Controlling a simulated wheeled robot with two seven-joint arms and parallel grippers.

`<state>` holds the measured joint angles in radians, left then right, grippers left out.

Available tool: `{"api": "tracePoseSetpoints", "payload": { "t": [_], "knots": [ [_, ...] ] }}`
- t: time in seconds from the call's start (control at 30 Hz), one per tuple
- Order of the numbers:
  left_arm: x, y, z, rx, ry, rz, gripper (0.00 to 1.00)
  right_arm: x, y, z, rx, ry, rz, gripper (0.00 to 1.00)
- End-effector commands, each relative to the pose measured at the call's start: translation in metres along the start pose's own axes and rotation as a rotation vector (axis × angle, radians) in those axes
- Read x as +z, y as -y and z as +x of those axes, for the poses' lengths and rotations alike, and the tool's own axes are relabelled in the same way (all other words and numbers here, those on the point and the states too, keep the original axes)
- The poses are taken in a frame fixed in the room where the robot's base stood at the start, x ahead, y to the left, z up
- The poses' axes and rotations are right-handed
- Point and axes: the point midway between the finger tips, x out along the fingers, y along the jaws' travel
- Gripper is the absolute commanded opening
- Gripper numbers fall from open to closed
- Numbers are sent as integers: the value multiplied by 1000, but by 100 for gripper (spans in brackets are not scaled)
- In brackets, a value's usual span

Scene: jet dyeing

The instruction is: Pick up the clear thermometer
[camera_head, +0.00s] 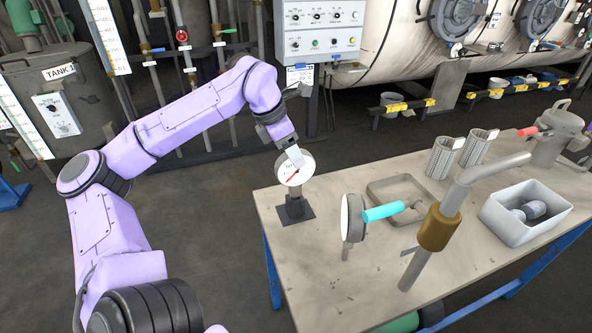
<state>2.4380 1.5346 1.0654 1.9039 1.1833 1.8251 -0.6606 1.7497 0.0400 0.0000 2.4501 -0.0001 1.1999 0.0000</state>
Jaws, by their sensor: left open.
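A round dial thermometer (293,170) with a white face and red needle stands upright at the table's left end, on a post with a dark square base (295,212). A second round, pale dial (352,218) is seen nearly edge-on, beside a cyan handle (383,212). I cannot tell for sure which of the two is the clear one. My left gripper (295,157) is open, reaching down to the top of the first dial. It overlaps the dial's upper edge, and contact is unclear. My right gripper is out of view.
The table (330,290) also holds a shallow tray (392,187), two perforated cylinders (441,158), a grey bin (524,222) and a metal pot (556,135). A slanted pipe with a brass collar (439,229) rises at the front. The front left tabletop is bare.

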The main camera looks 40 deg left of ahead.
Motion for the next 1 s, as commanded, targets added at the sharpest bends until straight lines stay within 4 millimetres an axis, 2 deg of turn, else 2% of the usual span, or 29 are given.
{"api": "tracePoseSetpoints", "payload": {
  "t": [0.1,0.2,0.43,0.47,0.6,0.63,0.87,1.0],
  "knots": [
    [1,-1,22,-2,-7,0,57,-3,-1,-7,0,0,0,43],
    [1,-1,35,-1,-4,1,57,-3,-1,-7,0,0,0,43],
    [1,-1,38,0,-1,0,57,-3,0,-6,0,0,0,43],
    [1,-1,38,0,-1,0,54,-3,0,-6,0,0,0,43],
    [1,-1,38,0,-1,0,9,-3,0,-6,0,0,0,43],
    [1,-1,38,0,-1,0,0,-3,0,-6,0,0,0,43],
    [2,-1,38,1,0,1,0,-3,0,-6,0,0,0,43],
    [8,-2,25,4,3,2,0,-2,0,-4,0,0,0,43]
  ]
}}
